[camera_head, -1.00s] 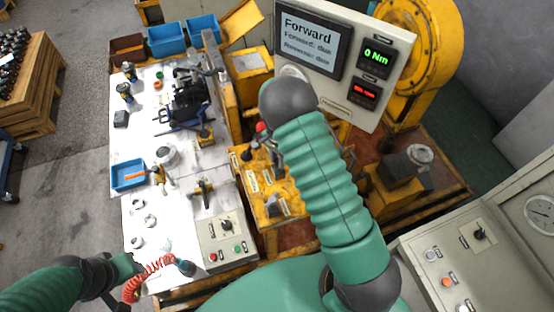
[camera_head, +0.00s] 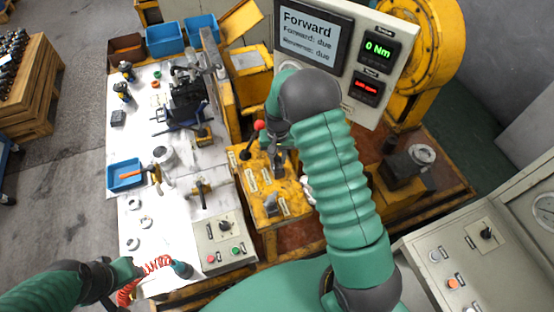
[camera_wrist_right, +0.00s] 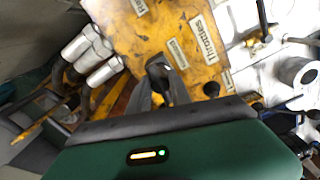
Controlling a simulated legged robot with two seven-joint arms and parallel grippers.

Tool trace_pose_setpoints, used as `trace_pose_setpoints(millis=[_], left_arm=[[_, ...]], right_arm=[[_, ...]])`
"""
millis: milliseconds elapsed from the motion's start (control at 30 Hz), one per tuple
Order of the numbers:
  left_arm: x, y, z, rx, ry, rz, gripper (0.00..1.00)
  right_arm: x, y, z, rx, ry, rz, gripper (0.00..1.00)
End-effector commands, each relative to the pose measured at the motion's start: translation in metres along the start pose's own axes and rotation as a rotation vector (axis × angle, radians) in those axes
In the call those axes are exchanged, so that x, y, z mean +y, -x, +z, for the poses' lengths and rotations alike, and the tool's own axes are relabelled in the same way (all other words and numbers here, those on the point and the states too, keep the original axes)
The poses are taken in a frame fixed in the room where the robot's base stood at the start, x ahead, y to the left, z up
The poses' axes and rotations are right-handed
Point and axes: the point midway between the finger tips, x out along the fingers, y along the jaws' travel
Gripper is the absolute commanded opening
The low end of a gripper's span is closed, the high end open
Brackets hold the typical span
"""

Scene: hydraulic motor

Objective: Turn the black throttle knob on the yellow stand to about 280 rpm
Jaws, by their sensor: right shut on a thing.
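The yellow stand (camera_head: 262,180) is in the middle of the head view, with labels and small levers on top. The wrist view shows it too, with a label reading Throttles (camera_wrist_right: 203,40). My right gripper (camera_head: 277,158) reaches down onto the stand. In the wrist view its fingers (camera_wrist_right: 160,92) are shut on the black throttle knob (camera_wrist_right: 158,69), partly hidden between them. The red readout (camera_head: 367,88) on the panel is too small to read surely. My left gripper (camera_head: 122,269) is at the lower left, its fingers unclear.
A lever with a red ball (camera_head: 259,125) stands just left of my right gripper. The screen (camera_head: 311,38) reads Forward, and a green readout (camera_head: 379,49) shows 0 Nm. A white table (camera_head: 150,215) with tools and a blue tray (camera_head: 125,174) lies left. A control box (camera_head: 224,241) is in front.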

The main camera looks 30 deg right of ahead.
Motion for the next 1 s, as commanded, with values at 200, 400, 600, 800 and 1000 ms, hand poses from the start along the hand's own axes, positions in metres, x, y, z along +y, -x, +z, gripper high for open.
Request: trace_pose_setpoints(millis=[200, 400, 600, 800, 1000], left_arm=[[0.0, -0.0039, 0.0009, 0.0, 0.0, 0.0, 0.36], [0.0, -0.0049, 0.0012, 0.0, 0.0, 0.0, 0.36], [0.0, -0.005, 0.0012, 0.0, 0.0, 0.0, 0.36], [0.0, -0.0049, 0.0012, 0.0, 0.0, 0.0, 0.36], [0.0, -0.005, 0.0012, 0.0, 0.0, 0.0, 0.36]], right_arm=[[-0.0002, 0.003, -0.0067, 0.02, 0.103, -0.001, 0.0], [-0.0007, 0.0037, -0.0065, 0.02, 0.149, -0.001, 0.0], [-0.0014, 0.0041, -0.0061, 0.02, 0.162, -0.001, 0.0], [-0.0018, 0.004, -0.006, 0.019, 0.161, -0.001, 0.0], [-0.0019, 0.0032, -0.0046, 0.016, 0.161, -0.001, 0.43]])
